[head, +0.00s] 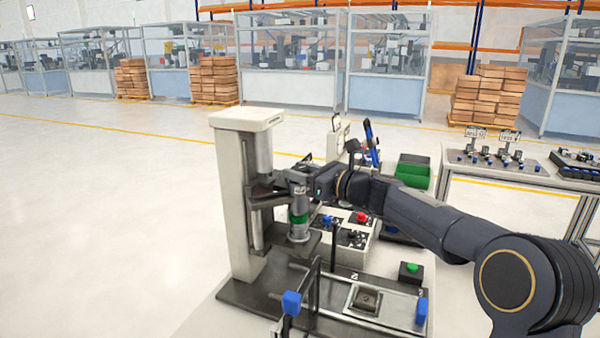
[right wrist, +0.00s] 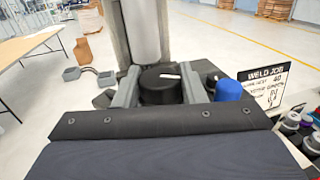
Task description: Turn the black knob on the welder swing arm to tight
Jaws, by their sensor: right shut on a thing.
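The welder's pale column (head: 232,190) stands on a dark base, with its dark swing arm (head: 262,202) reaching out to the right. The black knob (right wrist: 160,90) is round, with a white mark on top pointing to the right in the right wrist view. My right gripper (right wrist: 158,88) has one finger on each side of the knob and is shut on it. In the head view my right gripper (head: 282,187) reaches in from the right at the swing arm and hides the knob. My left gripper is in neither view.
A control box with a red button (head: 361,217) stands right of the column. Below lie a fixture with blue clamps (head: 291,302) and a green button box (head: 411,271). A blue cap (right wrist: 228,90) and a "WELD JOB" sign (right wrist: 266,85) are close beside the gripper.

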